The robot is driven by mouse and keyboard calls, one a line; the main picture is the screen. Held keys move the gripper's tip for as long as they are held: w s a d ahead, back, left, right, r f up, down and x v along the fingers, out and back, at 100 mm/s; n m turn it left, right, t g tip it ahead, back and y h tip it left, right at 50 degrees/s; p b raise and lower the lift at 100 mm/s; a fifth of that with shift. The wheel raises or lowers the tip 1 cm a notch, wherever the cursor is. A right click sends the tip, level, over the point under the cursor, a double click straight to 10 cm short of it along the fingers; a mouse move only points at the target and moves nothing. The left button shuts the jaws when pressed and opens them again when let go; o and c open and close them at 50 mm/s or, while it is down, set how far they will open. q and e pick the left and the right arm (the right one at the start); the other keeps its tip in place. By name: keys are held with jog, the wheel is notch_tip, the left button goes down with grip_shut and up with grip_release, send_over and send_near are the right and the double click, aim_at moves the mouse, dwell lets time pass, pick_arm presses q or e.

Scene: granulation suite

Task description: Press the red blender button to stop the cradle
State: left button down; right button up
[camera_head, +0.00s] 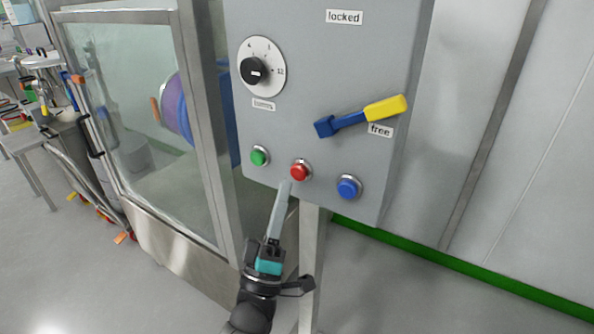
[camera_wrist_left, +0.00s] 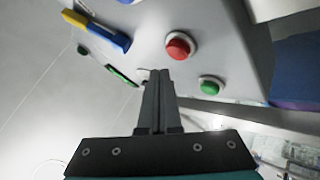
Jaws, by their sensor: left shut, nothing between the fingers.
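The red button (camera_head: 300,170) sits in the middle of the lower row on a grey control panel (camera_head: 300,60), between a green button (camera_head: 259,156) and a blue button (camera_head: 348,186). My left gripper (camera_head: 284,186) is shut and empty, its fingertips just below the red button in the head view. In the left wrist view the red button (camera_wrist_left: 178,46) is ahead of the shut fingertips (camera_wrist_left: 158,74), with a gap in the picture; contact cannot be told. The green button (camera_wrist_left: 210,86) is to the right there. The cradle is not clearly identifiable. My right gripper is not in view.
A black dial (camera_head: 256,71) and a blue lever with a yellow handle (camera_head: 384,109), near the "free" label, are on the panel. A glazed enclosure (camera_head: 140,110) with a purple and blue round part inside stands left. A cart (camera_head: 75,140) is farther left.

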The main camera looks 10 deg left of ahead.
pick_arm(q)
jog(key=s, duration=0.1)
jog(key=s+a+p, duration=0.1)
jog(key=s, duration=0.1)
jog(key=shift+s+a, duration=0.15)
jog(key=shift+s, duration=0.15)
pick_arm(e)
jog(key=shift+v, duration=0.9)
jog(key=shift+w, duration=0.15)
